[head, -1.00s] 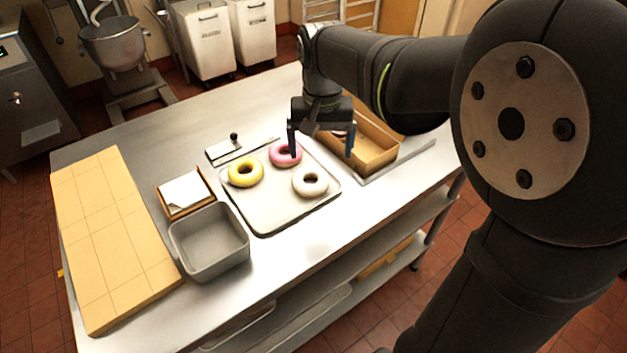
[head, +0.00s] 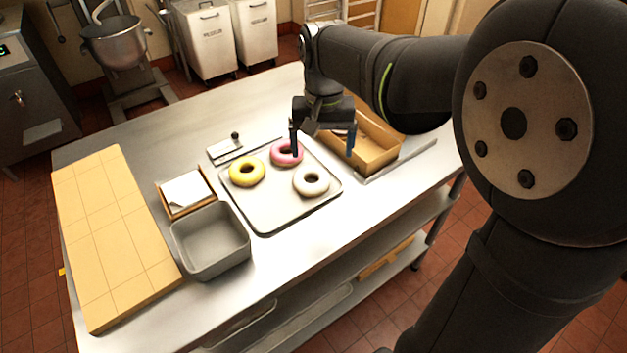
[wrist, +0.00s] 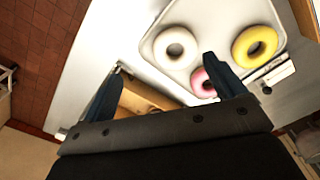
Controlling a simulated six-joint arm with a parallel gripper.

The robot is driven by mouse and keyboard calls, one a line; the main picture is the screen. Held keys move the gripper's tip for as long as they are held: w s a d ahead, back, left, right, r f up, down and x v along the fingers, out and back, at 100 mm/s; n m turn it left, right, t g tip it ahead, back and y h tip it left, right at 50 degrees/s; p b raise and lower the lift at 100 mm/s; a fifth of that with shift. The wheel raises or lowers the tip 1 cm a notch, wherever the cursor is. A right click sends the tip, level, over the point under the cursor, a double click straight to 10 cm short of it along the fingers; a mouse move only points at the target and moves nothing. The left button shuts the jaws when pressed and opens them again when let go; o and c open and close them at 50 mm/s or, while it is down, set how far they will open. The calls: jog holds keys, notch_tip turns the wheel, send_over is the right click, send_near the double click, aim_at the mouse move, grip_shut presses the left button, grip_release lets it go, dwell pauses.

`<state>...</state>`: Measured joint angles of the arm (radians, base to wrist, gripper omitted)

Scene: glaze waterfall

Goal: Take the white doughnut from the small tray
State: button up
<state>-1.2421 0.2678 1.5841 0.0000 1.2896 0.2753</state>
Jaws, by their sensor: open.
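The white doughnut (head: 311,181) lies on the small tray (head: 268,217), near its right side. It also shows in the wrist view (wrist: 176,47). A pink doughnut (head: 284,150) and a yellow doughnut (head: 246,171) lie on the same tray. My gripper (head: 322,148) is open and empty, with its fingers pointing down above the tray's back right edge and the cardboard box. In the wrist view its fingers (wrist: 160,75) are spread apart, and one finger partly covers the pink doughnut. The white doughnut is apart from both fingers.
An open cardboard box (head: 375,150) stands right of the tray. A grey bin (head: 209,242) and a wooden holder with white paper (head: 186,192) stand left of it. A flat tool with a black knob (head: 236,142) lies behind the tray. A wooden board (head: 112,235) covers the table's left end.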

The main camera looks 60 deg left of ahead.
notch_tip(320, 180, up, 4)
jog(key=n+h, duration=0.1)
jog(key=n, duration=0.1)
send_over(311, 174)
jog(key=shift+n+g, duration=0.3)
jog(key=f, duration=0.7)
jog(key=d+f, duration=0.1)
jog(key=f, duration=0.3)
jog(key=shift+s+d+f, duration=0.1)
jog(key=shift+s+f, duration=0.15)
jog(key=shift+s, duration=0.05)
jog(key=shift+s+f, duration=0.1)
jog(key=shift+f, duration=2.55)
jog(key=c, duration=0.6)
jog(key=shift+r, duration=0.1)
